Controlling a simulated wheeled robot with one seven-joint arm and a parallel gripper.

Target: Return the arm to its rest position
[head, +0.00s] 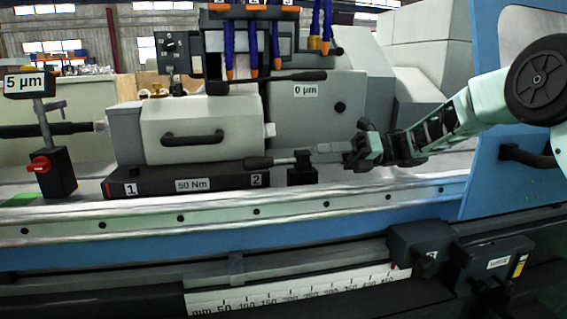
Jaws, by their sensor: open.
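My gripper (352,152) is at the end of my pale green arm (455,118), which reaches in from the right in the head view. It points left, in front of the grey machine housing. The jaws are open, though their tips are small and hard to make out. A black lever handle with a metal rod (275,161) on a small black block (302,173) lies just left of the gripper. I cannot tell whether the gripper touches the rod.
A white headstock with a black handle (193,138) stands on a black base marked 50 Nm (215,184). A blue panel (508,150) rises at the right near my arm. A blue machine bed (340,223) and a scale ruler (300,290) run along the front.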

